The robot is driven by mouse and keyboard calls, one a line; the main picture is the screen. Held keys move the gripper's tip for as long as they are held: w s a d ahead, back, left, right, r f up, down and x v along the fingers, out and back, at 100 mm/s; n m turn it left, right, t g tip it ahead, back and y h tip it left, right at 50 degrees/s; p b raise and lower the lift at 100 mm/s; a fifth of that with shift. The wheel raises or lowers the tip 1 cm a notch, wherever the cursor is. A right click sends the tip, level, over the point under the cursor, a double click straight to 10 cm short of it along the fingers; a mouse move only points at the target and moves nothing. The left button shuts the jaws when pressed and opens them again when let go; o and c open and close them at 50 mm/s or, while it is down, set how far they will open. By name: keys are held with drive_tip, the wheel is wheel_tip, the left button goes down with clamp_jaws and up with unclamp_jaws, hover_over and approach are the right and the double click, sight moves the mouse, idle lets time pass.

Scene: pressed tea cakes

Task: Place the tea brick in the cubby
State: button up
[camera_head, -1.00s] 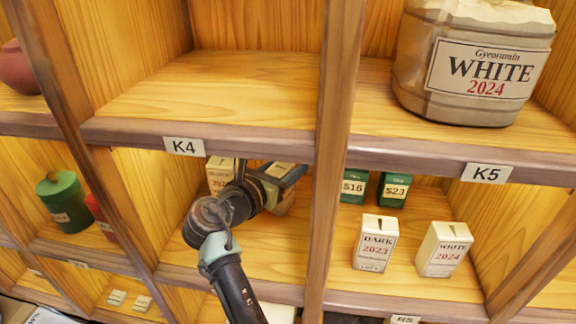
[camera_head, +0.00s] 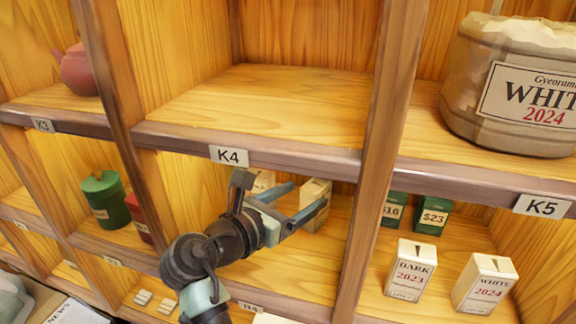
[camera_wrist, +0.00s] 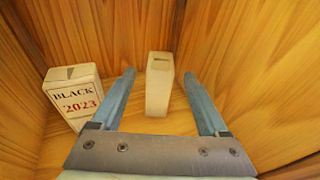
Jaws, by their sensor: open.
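A cream box (camera_head: 316,205), which looks like the tea brick, stands on the floor of the cubby below the K4 label. In the wrist view the cream box (camera_wrist: 158,88) is upright, narrow side facing me, in the gap between the fingertips with space on both sides. My gripper (camera_head: 307,196) is open and reaches into this cubby. In the wrist view my gripper (camera_wrist: 159,74) has both fingers spread, touching nothing that I can see. A white box marked BLACK 2023 (camera_wrist: 74,98) stands to the left; in the head view its box (camera_head: 262,182) is partly hidden.
The K4 shelf (camera_head: 260,105) above is empty, and its front edge is over my gripper. A wooden divider (camera_head: 375,170) stands to the right. Beyond it are DARK 2023 (camera_head: 411,270) and WHITE 2024 (camera_head: 486,284) boxes and green boxes (camera_head: 432,216). A green canister (camera_head: 105,200) is left.

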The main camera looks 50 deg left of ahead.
drive_tip(key=shift+v, duration=1.75)
